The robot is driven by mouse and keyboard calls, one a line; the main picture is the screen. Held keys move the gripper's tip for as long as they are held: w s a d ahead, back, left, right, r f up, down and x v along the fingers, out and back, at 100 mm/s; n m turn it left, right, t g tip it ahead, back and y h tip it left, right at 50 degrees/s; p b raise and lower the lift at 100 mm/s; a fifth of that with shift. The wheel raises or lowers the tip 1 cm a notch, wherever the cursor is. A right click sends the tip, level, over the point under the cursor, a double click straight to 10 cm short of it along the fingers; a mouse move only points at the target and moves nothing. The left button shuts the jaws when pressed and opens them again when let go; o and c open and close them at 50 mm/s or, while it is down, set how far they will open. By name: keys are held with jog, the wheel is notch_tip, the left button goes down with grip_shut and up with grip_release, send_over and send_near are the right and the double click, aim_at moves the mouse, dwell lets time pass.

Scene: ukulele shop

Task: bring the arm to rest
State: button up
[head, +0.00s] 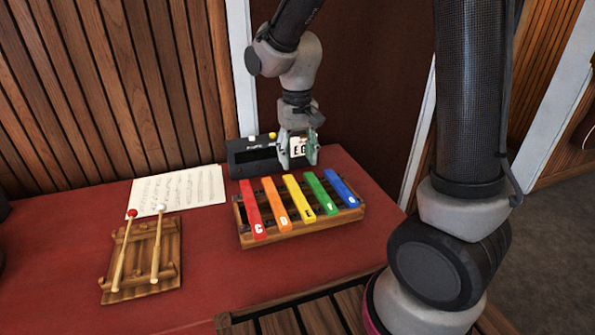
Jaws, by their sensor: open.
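My gripper (299,158) is open and points down over the back of the red table (215,255), just behind the xylophone (300,221). I cannot tell whether the fingers touch the card. My arm comes down from the top of the view, bent at the wrist. The gripper partly hides the right part of a black box (243,146) with a yellow and a white button on top.
The xylophone has red, orange, yellow, green and blue bars. At the left, a wooden rack (143,256) holds two mallets, red-tipped and white-tipped. A sheet of music (178,188) lies behind it. A slatted wooden wall (110,80) stands close behind the table. The table's front left is clear.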

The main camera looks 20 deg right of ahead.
jog(key=shift+r, duration=0.5)
jog(key=s+d+r+t, duration=0.2)
jog(key=s+d+r, duration=0.4)
jog(key=s, duration=0.3)
jog(key=s+d+r+t, duration=0.2)
jog(key=s+d+r, duration=0.4)
jog(key=s+d, duration=0.3)
jog(key=shift+s+r, duration=0.25)
jog(key=shift+s, duration=0.25)
dwell(0.6)
